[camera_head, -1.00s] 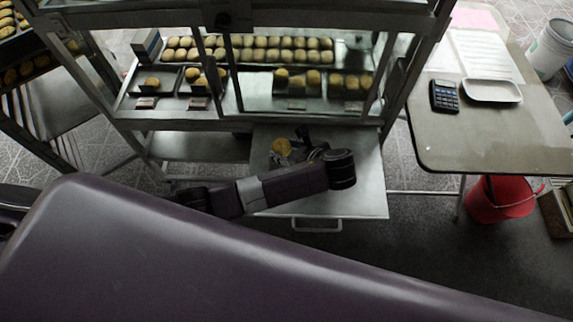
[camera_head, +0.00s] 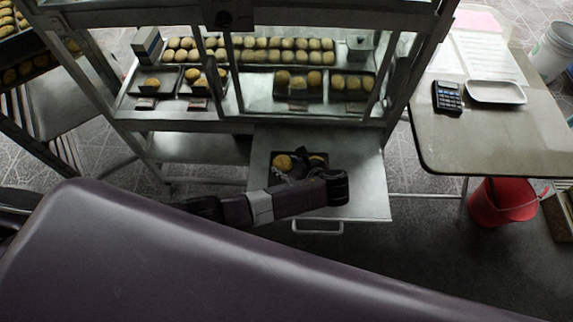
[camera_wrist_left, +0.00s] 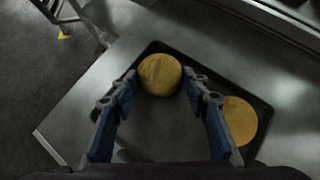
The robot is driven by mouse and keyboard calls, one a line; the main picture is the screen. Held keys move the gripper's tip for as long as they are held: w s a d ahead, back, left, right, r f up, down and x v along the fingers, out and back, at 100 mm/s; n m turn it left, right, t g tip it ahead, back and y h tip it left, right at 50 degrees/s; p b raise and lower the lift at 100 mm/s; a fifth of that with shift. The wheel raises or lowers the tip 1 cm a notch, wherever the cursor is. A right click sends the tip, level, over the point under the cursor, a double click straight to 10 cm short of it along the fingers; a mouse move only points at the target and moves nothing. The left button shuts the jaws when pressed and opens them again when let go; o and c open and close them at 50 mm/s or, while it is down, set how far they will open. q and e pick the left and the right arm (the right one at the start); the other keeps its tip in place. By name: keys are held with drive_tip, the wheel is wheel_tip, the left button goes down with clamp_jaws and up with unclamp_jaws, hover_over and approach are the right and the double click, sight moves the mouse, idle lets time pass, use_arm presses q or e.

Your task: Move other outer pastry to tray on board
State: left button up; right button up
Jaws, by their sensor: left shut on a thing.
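My left gripper (camera_head: 294,163) is shut on a round golden pastry (camera_head: 282,162) at the left part of a small dark tray (camera_head: 303,153). In the left wrist view the pastry (camera_wrist_left: 160,75) sits between the fingertips (camera_wrist_left: 160,80), over the tray's corner. I cannot tell whether it touches the tray. A second pastry (camera_head: 318,161) lies on the tray to the right, partly hidden by my gripper; it also shows in the wrist view (camera_wrist_left: 240,121). The tray rests on the metal board (camera_head: 365,185), pulled out below the display case. My right gripper is not in view.
The glass display case (camera_head: 300,114) stands just behind the board, with small trays of pastries and a long row of buns inside. A table (camera_head: 480,140) with a calculator (camera_head: 447,97) and a white tray (camera_head: 496,92) is at the right. A red bucket (camera_head: 502,203) stands below it.

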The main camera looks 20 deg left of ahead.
use_arm(q)
drive_tip(key=o, duration=0.9)
drive_tip(key=shift+s+d+r, duration=0.1)
drive_tip(key=shift+d+r, duration=0.1)
drive_tip(key=shift+r, duration=0.1)
drive_tip(key=p+v, duration=0.1)
drive_tip(key=v, duration=1)
drive_tip(key=shift+s+d+r, duration=0.1)
drive_tip(key=shift+s+r, duration=0.05)
